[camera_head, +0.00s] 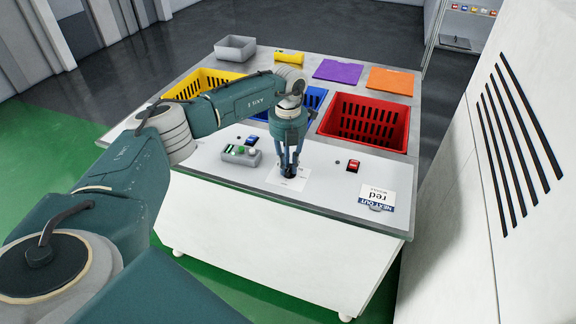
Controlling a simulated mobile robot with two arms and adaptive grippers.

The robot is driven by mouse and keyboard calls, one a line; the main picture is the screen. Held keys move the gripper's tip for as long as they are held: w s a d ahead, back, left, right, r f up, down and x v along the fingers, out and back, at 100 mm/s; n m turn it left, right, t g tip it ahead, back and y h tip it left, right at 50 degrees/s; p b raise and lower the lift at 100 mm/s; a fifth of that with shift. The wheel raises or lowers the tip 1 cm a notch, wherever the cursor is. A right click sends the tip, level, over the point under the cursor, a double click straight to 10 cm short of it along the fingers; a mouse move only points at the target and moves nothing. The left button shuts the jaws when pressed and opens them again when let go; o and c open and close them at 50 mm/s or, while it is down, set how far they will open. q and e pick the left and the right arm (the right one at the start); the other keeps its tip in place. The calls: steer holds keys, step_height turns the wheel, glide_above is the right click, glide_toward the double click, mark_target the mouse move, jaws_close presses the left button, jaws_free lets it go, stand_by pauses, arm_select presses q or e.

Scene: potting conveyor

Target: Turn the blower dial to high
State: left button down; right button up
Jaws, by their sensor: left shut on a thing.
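My left gripper (289,170) points straight down at the front part of the table top. It is shut on a small dark knob, which I take to be the blower dial (288,177). The dial stands on a white printed plate (273,179). The fingers hide most of the dial, and the plate's marks are too small to read, so its setting cannot be told. My right gripper is out of view.
A grey control box (241,155) and a blue switch (251,140) are left of the gripper. A red switch (353,166) and a "NEXT OUT red" card (376,196) are right. Yellow (177,95), blue (314,98) and red (366,102) crates stand behind.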

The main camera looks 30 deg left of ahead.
arm_select(q)
steer(key=shift+w+r, duration=0.1)
stand_by(0.4)
steer(key=c, duration=1.6)
jaws_free()
step_height(320, 180, up, 12)
